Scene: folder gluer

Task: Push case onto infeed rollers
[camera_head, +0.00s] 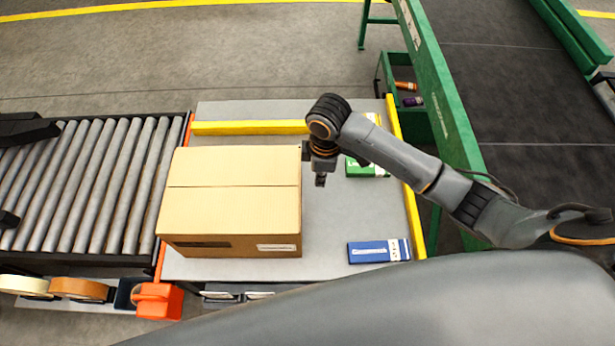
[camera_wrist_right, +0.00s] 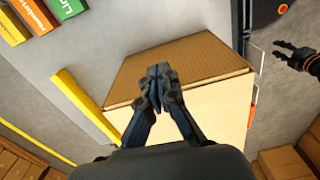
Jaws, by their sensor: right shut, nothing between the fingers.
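The case is a closed tan cardboard box (camera_head: 232,190) on the grey table, just right of the roller conveyor's edge. The infeed rollers (camera_head: 95,185) are grey cylinders at the left and look empty. My right gripper (camera_head: 320,182) is shut and empty, pointing down beside the case's right side. In the right wrist view, its closed fingertips (camera_wrist_right: 160,78) overlap the case (camera_wrist_right: 205,108); I cannot tell whether they touch it. What appears to be my left gripper (camera_wrist_right: 283,54) shows at the right of that view, with its fingers apart.
Yellow rails (camera_head: 250,127) (camera_head: 407,180) run along the table's back and right. A blue carton (camera_head: 372,251) and a green carton (camera_head: 360,168) lie right of the case. Tape rolls (camera_head: 80,288) and an orange tool (camera_head: 158,300) sit at the front left.

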